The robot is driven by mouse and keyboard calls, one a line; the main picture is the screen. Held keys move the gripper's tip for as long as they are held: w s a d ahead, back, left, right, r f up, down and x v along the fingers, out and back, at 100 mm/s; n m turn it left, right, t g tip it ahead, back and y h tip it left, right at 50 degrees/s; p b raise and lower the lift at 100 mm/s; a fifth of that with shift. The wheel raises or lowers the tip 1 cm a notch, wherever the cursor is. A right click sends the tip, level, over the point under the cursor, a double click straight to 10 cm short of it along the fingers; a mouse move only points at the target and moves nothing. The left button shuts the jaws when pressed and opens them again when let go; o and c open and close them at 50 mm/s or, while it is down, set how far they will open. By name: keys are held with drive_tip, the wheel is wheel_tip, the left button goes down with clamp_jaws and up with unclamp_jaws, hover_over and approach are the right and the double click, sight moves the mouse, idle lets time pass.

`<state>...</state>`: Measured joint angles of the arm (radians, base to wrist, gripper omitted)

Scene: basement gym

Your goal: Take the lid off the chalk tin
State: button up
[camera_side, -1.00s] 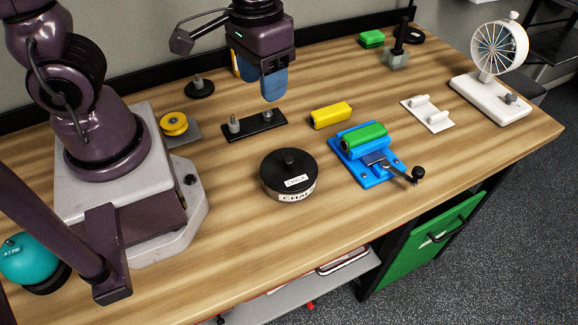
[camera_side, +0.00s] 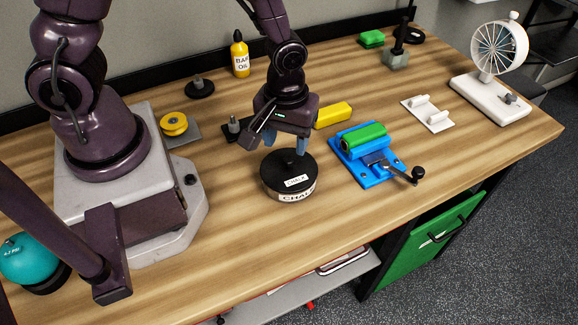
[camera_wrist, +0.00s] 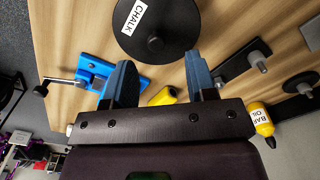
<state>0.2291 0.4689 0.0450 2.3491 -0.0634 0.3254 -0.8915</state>
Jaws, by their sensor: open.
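The chalk tin (camera_side: 288,195) is a round black tin with a white label, standing upright on the wooden bench. Its black lid (camera_side: 276,180) is on top, with a small knob in the middle and a white tag. In the wrist view the lid (camera_wrist: 178,20) shows at the top, with its knob (camera_wrist: 155,43) nearer than the CHALK label. My gripper (camera_side: 286,149) is just above the back of the lid, its blue fingers pointing down. In the wrist view my gripper (camera_wrist: 160,80) has its fingers apart with nothing between them; the knob lies beyond the fingertips.
A blue clamp fixture (camera_side: 367,178) holding a green block (camera_side: 365,136) stands close right of the tin. A yellow block (camera_side: 333,115) and a black plate with pegs (camera_side: 235,127) lie behind. A yellow oil bottle (camera_side: 240,58) stands at the back. The bench front is clear.

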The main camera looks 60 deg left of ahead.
sight(289, 159)
drive_tip(key=shift+w+d+f, duration=0.1)
drive_tip(key=shift+f, duration=1.35)
drive_tip(key=shift+w+d+f, duration=0.1)
drive_tip(key=shift+f, duration=1.3)
clamp_jaws()
